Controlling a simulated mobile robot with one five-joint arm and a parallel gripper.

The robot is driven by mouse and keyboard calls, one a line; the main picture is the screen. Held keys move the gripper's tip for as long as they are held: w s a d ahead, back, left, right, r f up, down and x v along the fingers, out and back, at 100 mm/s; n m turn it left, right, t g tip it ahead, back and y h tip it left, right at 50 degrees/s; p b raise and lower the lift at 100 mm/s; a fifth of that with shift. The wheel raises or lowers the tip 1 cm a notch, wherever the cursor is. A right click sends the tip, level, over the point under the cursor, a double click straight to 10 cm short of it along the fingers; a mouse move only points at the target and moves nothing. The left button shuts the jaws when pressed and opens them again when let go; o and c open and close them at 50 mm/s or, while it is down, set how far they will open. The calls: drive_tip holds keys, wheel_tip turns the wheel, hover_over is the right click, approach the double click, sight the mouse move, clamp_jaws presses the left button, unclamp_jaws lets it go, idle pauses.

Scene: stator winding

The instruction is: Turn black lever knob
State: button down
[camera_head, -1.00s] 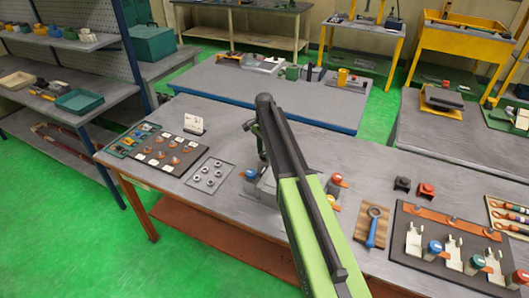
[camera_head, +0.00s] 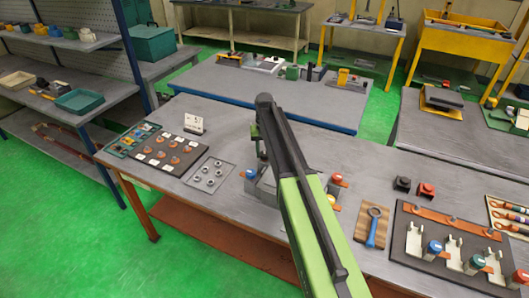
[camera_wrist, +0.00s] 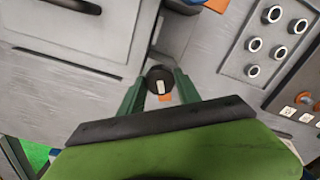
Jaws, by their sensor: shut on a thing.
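The black lever knob (camera_wrist: 160,79) is a round dark knob with a pale mark on top, in the middle of the wrist view. My gripper (camera_wrist: 160,85) has its two green fingers on either side of the knob and is shut on it. In the head view my gripper (camera_head: 262,152) points down over a grey fixture (camera_head: 262,192) on the workbench. My green and black arm hides much of that fixture and the knob there.
Left of the fixture lie a plate of metal rings (camera_head: 209,174) and a dark board of copper parts (camera_head: 172,152). A white card (camera_head: 194,124) stands behind.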

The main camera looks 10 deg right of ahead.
sight(264, 153)
drive_tip(key=n, duration=0.5)
drive_tip(key=shift+n, duration=0.3)
drive_tip(key=n, duration=0.5)
drive_tip(key=shift+n, duration=0.3)
drive_tip(key=shift+s, duration=0.1)
drive_tip(key=c, duration=0.9)
unclamp_jaws()
drive_tip(key=shift+a+f, duration=0.1)
drive_tip(key=shift+o, duration=0.2)
wheel_tip(264, 153, up, 18)
drive_tip(key=p, duration=1.7)
drive_tip(key=shift+f, duration=0.25)
